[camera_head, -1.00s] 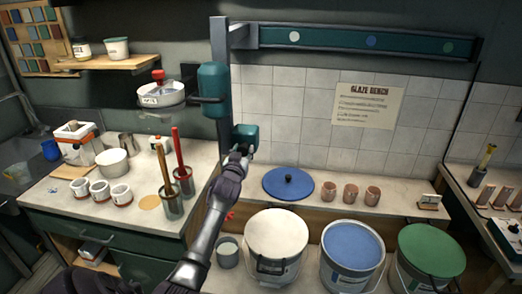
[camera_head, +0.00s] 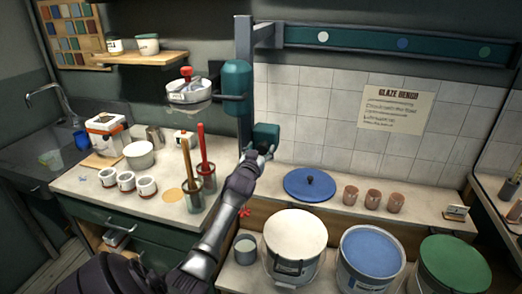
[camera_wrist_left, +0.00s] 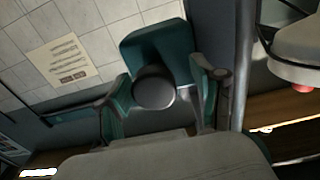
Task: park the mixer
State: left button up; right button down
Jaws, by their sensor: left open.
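The mixer appears to be the teal unit (camera_head: 237,86) on the dark upright post, below the left end of the teal rail (camera_head: 400,41). A teal block (camera_head: 266,135) sits lower on the post. In the left wrist view the block (camera_wrist_left: 150,45) has a round dark knob (camera_wrist_left: 153,89) facing me. My left gripper (camera_head: 264,151) is at the block. Its open fingers (camera_wrist_left: 160,78) stand either side of the knob in the left wrist view; I cannot tell whether they touch it. The fingertips are small and partly hidden in the head view. My right gripper is not in view.
Lidded buckets, white (camera_head: 295,233), blue (camera_head: 371,252) and green (camera_head: 455,265), stand below the shelf at right. A blue lid (camera_head: 310,186) and brown cups (camera_head: 372,199) lie on the shelf. Left of my arm are tool pots (camera_head: 201,191) and white cups (camera_head: 127,181).

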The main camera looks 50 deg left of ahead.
pick_arm(q)
jog(key=shift+s+d, duration=0.4)
jog(key=shift+d, duration=0.05)
jog(key=v, duration=1.1)
jog(key=shift+a, duration=0.25)
